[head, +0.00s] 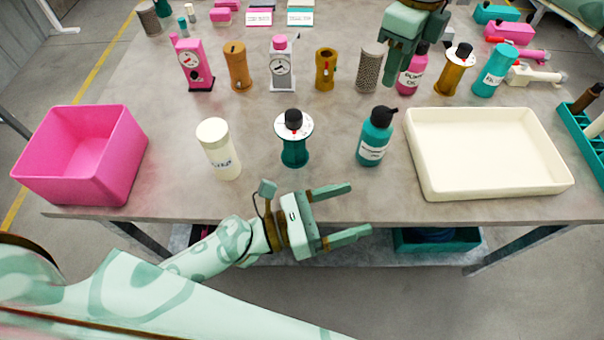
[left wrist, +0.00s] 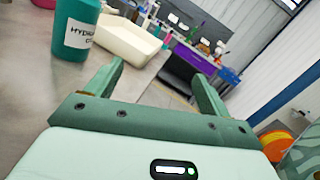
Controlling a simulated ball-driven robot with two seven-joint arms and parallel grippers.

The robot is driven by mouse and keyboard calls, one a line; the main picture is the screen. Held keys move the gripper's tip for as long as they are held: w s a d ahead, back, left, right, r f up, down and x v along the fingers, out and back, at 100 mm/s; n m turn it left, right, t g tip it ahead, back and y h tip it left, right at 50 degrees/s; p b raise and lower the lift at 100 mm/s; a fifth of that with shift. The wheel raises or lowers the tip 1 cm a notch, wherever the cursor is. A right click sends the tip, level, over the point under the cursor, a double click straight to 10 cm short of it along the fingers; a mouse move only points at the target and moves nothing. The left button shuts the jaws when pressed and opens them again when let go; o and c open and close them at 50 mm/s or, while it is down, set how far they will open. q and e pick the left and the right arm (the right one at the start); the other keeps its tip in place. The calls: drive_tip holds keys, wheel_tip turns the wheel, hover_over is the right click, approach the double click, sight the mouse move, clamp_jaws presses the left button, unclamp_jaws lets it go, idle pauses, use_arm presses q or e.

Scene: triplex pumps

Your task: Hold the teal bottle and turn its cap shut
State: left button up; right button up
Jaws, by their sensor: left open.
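A teal bottle (head: 374,138) with a white label and a dark cap (head: 383,116) stands upright near the front of the table, left of the cream tray. How tightly the cap sits cannot be told. A teal bottle with a "HYDRAU…" label also shows in the left wrist view (left wrist: 74,32), its top cut off. My left gripper (head: 361,208) is open and empty at the table's front edge, nearer than the bottle and apart from it. My right gripper (head: 395,75) hangs over the back of the table beside a pink bottle (head: 411,76); its finger gap is unclear.
The cream tray (head: 415,160) is empty, as is the pink bin (head: 82,172) at left. A cream canister (head: 219,150) and a teal dial-topped stand (head: 294,150) are left of the bottle.

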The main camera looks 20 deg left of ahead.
sight(363, 145)
use_arm(q)
drive_tip(key=w+a+t+y, duration=0.1)
drive_tip(key=a, duration=0.2)
drive_tip(key=w+a+f+t+y, duration=0.1)
drive_tip(key=w+a+y, duration=0.1)
drive_tip(key=a, duration=0.1)
drive_tip(key=w+a+f+t+y, duration=0.1)
drive_tip(key=w+a, duration=0.1)
drive_tip(key=a, duration=0.1)
drive_tip(key=shift+w+a+f+y, duration=0.1)
drive_tip(key=shift+w+a+y, duration=0.05)
drive_tip(key=shift+a+y, duration=0.15)
drive_tip(key=x, duration=1.6)
drive_tip(key=shift+w+d, duration=0.15)
drive_tip(key=c, duration=1.2)
drive_tip(key=shift+c, duration=0.4)
use_arm(e)
drive_tip(key=o, duration=0.3)
drive_tip(key=shift+o, duration=1)
drive_tip(key=shift+r+m, duration=0.15)
drive_tip(key=shift+m, duration=0.15)
wheel_tip(363, 145, down, 11)
drive_tip(key=m, duration=0.3)
drive_tip(key=shift+r, duration=0.1)
